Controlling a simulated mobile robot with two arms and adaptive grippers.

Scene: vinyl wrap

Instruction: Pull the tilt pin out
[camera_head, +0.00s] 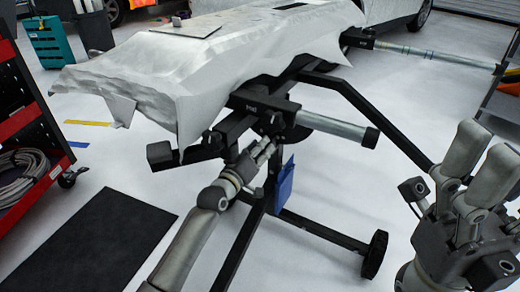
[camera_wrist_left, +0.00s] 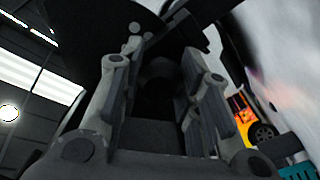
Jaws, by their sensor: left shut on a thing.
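My left gripper (camera_head: 266,150) reaches up from below to the dark bracket under the wrap-covered panel, on the black stand (camera_head: 240,127). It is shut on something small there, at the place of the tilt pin. The pin itself is mostly hidden by the fingers in the head view. In the left wrist view a dark round shape (camera_wrist_left: 160,72) lies between the two fingers of the left gripper (camera_wrist_left: 160,85), too dark to make out clearly.
A white-wrapped panel (camera_head: 190,65) lies over the stand. A grey tube (camera_head: 335,125) sticks out right of the bracket. A red cart (camera_head: 25,130) stands left, and a black mat (camera_head: 90,245) lies on the open floor.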

